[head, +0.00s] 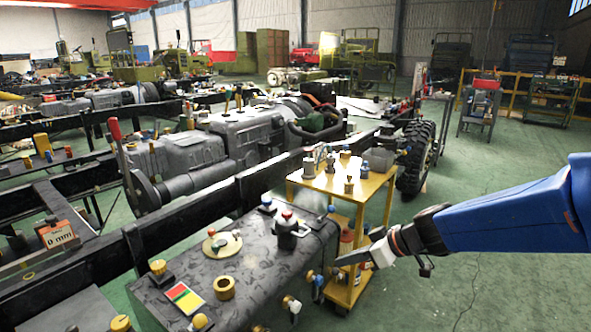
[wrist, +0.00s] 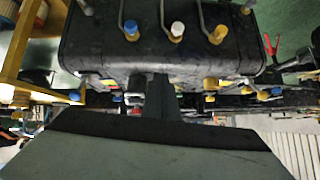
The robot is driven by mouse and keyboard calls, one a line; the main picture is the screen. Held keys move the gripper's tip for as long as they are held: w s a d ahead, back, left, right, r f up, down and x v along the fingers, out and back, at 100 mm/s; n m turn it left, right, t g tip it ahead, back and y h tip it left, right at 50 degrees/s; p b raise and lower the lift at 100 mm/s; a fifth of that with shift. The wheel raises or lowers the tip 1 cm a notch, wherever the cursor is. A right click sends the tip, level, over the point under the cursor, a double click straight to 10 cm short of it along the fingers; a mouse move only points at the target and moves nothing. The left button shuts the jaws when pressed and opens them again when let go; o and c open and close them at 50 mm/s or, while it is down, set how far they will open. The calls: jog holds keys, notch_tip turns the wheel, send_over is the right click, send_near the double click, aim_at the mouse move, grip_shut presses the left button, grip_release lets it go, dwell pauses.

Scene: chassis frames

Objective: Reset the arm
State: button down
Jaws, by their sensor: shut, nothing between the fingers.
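My blue arm comes in from the right in the head view, and my gripper (head: 352,260) points left, near the right end of the dark tank (head: 225,262). Its fingers are shut with nothing visible between them. In the wrist view my gripper (wrist: 161,98) shows as a dark narrow shape in front of the dark tank (wrist: 150,55). I cannot tell whether the fingertips touch the tank. Valves with blue, white and yellow caps stick out of the tank's side near my gripper.
A yellow cart (head: 377,190) with several small bottles stands just behind my gripper. The tank top carries a lidded pot (head: 289,232), a round disc (head: 222,244) and a coloured card (head: 185,298). A black chassis rail runs behind the tank. Green floor at the right is open.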

jog(key=s+d+r+m+h, duration=0.1)
jog(key=s+d+m+h, duration=0.3)
jog(key=s+d, duration=0.3)
jog(key=s+d+r+m+h, duration=0.2)
jog(key=s+d+m+h, duration=0.2)
jog(key=s, duration=1)
jog(key=d+m, duration=0.1)
jog(key=d, duration=0.1)
jog(key=shift+s+d+g, duration=0.3)
jog(key=shift+s+d, duration=0.1)
jog(key=c, duration=2.4)
grip_release()
jog(key=shift+c, duration=0.2)
